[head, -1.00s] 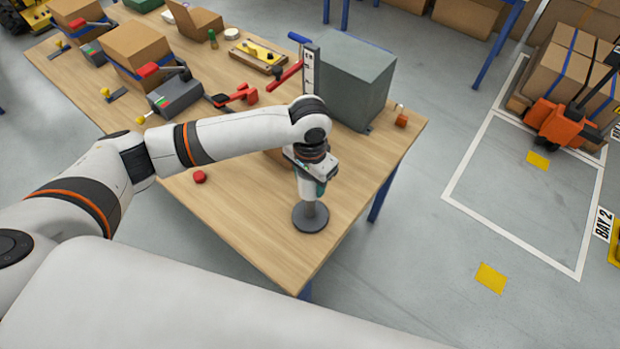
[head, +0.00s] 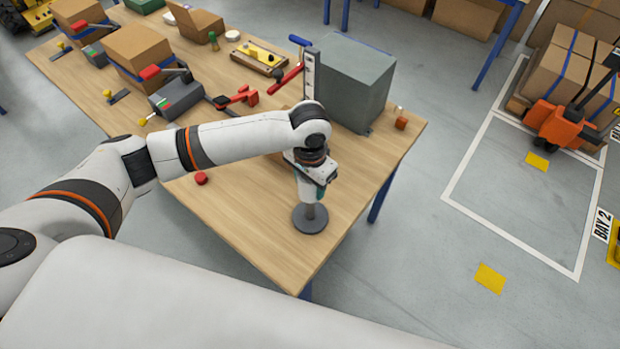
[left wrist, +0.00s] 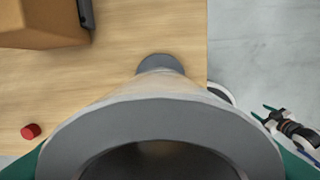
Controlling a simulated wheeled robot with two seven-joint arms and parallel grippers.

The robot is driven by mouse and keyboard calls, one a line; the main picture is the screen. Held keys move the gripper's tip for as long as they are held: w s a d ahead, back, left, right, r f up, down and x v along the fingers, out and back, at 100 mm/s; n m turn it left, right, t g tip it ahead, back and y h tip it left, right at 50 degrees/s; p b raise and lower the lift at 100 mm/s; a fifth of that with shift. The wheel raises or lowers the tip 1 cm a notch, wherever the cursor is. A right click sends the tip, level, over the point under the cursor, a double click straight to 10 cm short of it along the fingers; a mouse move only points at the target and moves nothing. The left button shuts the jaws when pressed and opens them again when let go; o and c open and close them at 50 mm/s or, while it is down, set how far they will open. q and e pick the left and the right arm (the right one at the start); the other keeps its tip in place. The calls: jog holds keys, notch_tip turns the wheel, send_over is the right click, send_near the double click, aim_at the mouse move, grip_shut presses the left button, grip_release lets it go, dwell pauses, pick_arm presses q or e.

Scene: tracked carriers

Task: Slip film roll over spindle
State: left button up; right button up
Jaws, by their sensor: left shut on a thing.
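My left gripper (head: 316,184) is shut on the pale film roll (head: 307,188) and holds it upright. The spindle (head: 310,210) is a short grey post on a round dark base near the table's front right corner. The roll is directly above that base, and the post shows below its lower end. I cannot tell whether the roll is around the post's top or just above it. In the left wrist view, the roll's grey end ring (left wrist: 160,112) and dark hollow core fill the bottom, with the base (left wrist: 160,62) beyond. My right gripper (left wrist: 264,112) looks open and empty over the floor.
A red button-like piece (head: 201,178) lies on the wooden table (head: 240,210) left of the spindle. A partly hidden carton (left wrist: 40,22) is close by. The table's right edge is near.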

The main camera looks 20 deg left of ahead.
jog(key=shift+d, duration=0.3)
pick_arm(q)
jog(key=shift+f+p, duration=0.25)
jog(key=shift+p, duration=0.05)
pick_arm(e)
jog(key=shift+r, duration=0.3)
pick_arm(q)
jog(key=shift+f, duration=0.4)
jog(key=shift+f, duration=0.35)
pick_arm(e)
jog(key=shift+a, duration=0.1)
pick_arm(q)
jog(key=shift+f, duration=0.35)
dwell(0.3)
jog(key=shift+f+b, duration=0.3)
jog(key=shift+f, duration=0.45)
pick_arm(e)
jog(key=shift+f, duration=0.3)
pick_arm(q)
jog(key=shift+f, duration=0.35)
pick_arm(e)
jog(key=shift+f, duration=0.1)
pick_arm(q)
jog(key=shift+f+b, duration=0.5)
jog(key=shift+f, duration=0.55)
pick_arm(e)
jog(key=shift+f, duration=0.4)
